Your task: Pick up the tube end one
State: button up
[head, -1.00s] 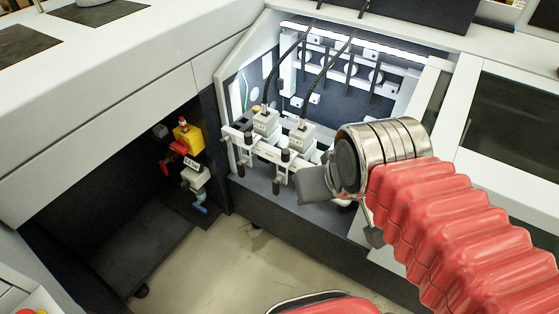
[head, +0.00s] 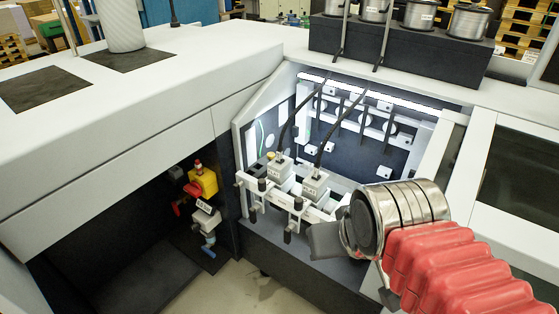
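Two thin black tubes come down from the top of the lit machine bay. The left tube (head: 299,113) ends at a grey stitching head (head: 279,173). The right tube (head: 340,130) ends at a second grey head (head: 314,185). I cannot tell which one is tube end one. My gripper (head: 352,270) is at the lower right, in front of and to the right of the heads. Dark grey parts of it show on either side of my metal wrist, which hides the space between its fingertips. It appears apart from both tubes.
White machine covers surround the bay, with a long sloping cover (head: 150,115) at left. A yellow and red valve unit (head: 203,183) hangs in the dark recess at left. Wire spools (head: 418,14) stand on a black block (head: 395,50) at the upper right.

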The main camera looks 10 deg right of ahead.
aim_at(280, 160)
jog(key=u, duration=1.2)
jog(key=i, duration=0.65)
jog(key=u, duration=0.6)
